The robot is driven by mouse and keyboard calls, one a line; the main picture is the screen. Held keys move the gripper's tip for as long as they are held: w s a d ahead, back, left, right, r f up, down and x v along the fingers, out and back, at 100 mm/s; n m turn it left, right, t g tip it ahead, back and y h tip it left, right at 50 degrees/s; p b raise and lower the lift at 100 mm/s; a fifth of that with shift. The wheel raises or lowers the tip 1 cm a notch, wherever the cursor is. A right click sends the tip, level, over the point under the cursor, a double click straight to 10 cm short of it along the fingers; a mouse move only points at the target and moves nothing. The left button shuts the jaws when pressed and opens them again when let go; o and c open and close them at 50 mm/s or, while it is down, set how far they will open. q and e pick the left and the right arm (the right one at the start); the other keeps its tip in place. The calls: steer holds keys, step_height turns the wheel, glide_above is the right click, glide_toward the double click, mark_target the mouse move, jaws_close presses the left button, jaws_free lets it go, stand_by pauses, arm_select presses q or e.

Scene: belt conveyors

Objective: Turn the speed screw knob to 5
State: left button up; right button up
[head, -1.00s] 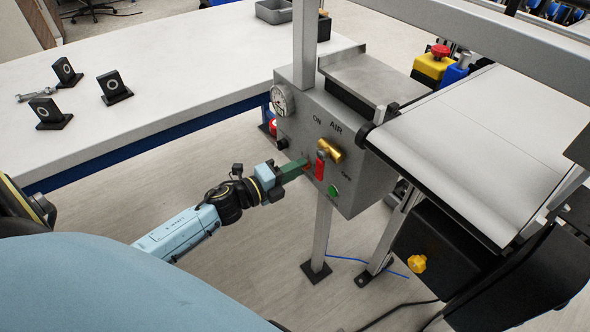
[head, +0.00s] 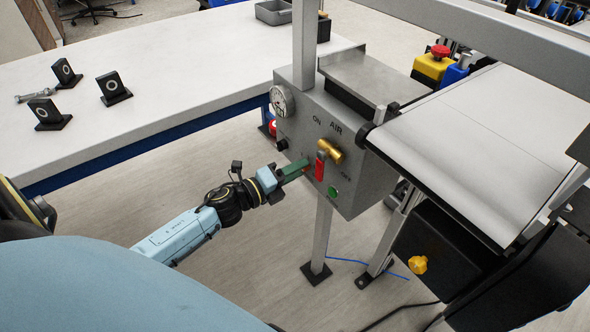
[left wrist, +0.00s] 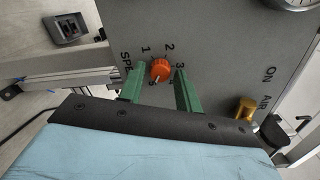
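The orange speed knob (left wrist: 160,68) is on the grey panel in the left wrist view, with numbers 1 to 5 around it. A small pale mark on its lower edge appears to face the 5, but it is too small to be sure. My left gripper (left wrist: 159,74) is open, with one green finger on each side of the knob. Gaps show between the fingers and the knob. My right gripper is not in view.
A gauge (head: 282,100) is above. The conveyor belt (head: 480,150) is to the right, and a white table (head: 170,80) is behind.

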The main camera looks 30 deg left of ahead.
arm_select(q)
steer(key=shift+o, duration=0.7)
steer(key=p+v, duration=0.1)
steer(key=v, duration=1.2)
steer(key=shift+s, duration=0.2)
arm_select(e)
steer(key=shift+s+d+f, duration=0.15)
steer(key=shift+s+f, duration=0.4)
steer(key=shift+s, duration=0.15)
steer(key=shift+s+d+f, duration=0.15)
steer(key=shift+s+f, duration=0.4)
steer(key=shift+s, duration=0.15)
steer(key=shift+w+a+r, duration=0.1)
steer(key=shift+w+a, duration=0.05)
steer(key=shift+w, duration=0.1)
